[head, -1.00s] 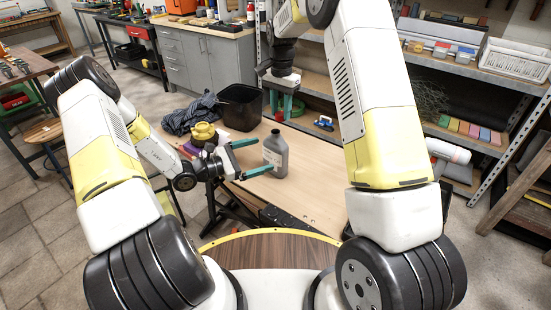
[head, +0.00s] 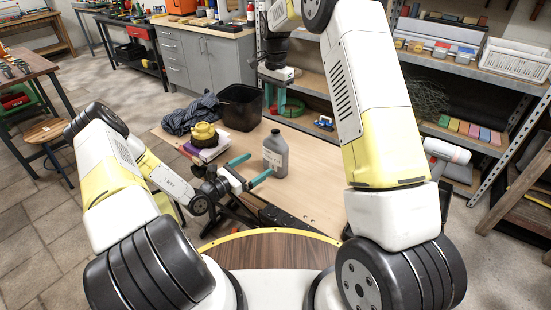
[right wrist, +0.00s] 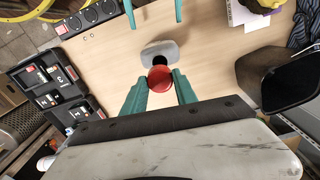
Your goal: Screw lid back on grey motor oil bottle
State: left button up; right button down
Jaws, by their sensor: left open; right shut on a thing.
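The grey motor oil bottle (head: 276,155) stands upright on the wooden workbench, its dark open neck showing in the right wrist view (right wrist: 159,50). My right gripper (head: 276,108) is above and beyond the bottle in the head view. It is shut on the red lid (right wrist: 160,79), which is between its green fingertips and overlaps the neck's edge in the right wrist view. The height gap cannot be judged there.
A black bin (head: 241,106), a dark cloth (head: 194,114) and a yellow object (head: 204,134) occupy the bench's left and back. A black case (right wrist: 66,90) and power strip (right wrist: 90,16) lie along an edge. The bench right of the bottle is clear.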

aim_at(270, 156)
pick_arm(q)
jog(key=x, duration=1)
jog(key=shift+w+d, duration=0.2)
jog(key=c, duration=1.7)
jog(key=shift+c, duration=0.2)
pick_arm(e)
jog(key=shift+f, duration=2.45)
